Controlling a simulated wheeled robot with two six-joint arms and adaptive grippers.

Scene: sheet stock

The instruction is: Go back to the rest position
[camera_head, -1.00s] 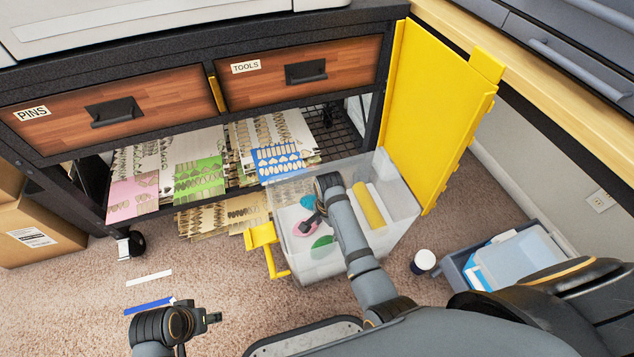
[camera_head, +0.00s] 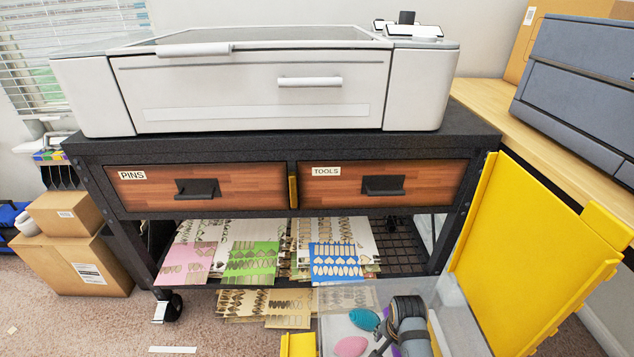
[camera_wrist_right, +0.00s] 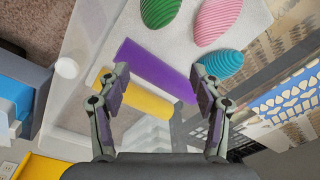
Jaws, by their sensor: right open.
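My right gripper (camera_wrist_right: 162,84) is open and empty over the clear bin (camera_wrist_right: 88,50) in the right wrist view. Below and between its fingers lie a purple piece (camera_wrist_right: 155,68) and a yellow piece (camera_wrist_right: 135,98). In the head view my right wrist (camera_head: 408,310) is over the bin (camera_head: 345,297) at the bottom edge, and its fingers are largely hidden or cut off. My left gripper is out of the picture.
Ribbed egg shapes lie in the bin, one teal (camera_head: 364,319), one pink (camera_head: 350,346). A yellow panel (camera_head: 525,250) stands at right. The black cart (camera_head: 250,150) has two shut drawers and sheets (camera_head: 250,262) on its lower shelf.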

